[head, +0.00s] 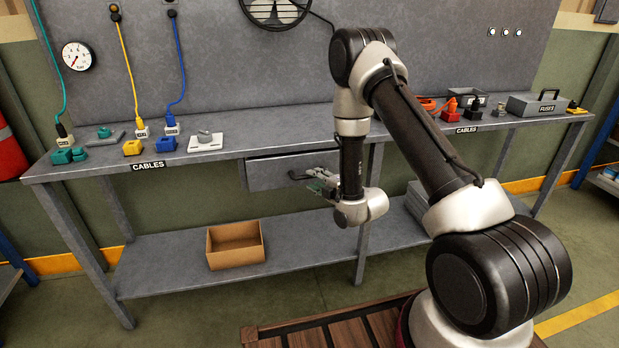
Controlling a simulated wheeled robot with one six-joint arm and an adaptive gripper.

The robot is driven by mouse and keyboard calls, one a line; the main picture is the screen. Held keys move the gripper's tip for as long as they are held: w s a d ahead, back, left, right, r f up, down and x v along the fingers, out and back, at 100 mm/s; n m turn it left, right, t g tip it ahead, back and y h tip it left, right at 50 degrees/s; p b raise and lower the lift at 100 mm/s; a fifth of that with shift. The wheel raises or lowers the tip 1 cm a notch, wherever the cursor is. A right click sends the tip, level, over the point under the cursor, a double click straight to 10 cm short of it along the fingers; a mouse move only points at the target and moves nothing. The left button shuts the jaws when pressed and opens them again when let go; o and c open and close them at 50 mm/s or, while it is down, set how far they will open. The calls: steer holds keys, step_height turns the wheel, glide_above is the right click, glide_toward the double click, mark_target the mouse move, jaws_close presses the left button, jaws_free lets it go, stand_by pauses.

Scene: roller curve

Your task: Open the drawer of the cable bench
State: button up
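The cable bench (232,142) is a long grey metal bench with a lower shelf and CABLES labels on its front edge. Its grey drawer (268,175) sits under the top near the middle. A dark gap shows along the drawer's top edge, and it seems to stand slightly out. My gripper (308,177) is in front of the right part of the drawer front, at the handle. The handle is mostly hidden by my gripper, so I cannot tell whether the fingers are closed on it.
An open cardboard box (236,244) stands on the lower shelf (170,272) below the drawer. Plugs, connectors and a grey FUSES box (537,104) stand on the bench top. Green, yellow and blue cables hang on the back panel (230,65). A wooden slatted platform (330,328) is at the front.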

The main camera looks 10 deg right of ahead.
mark_target(310, 177)
steer(key=shift+x, duration=2.05)
jaws_close()
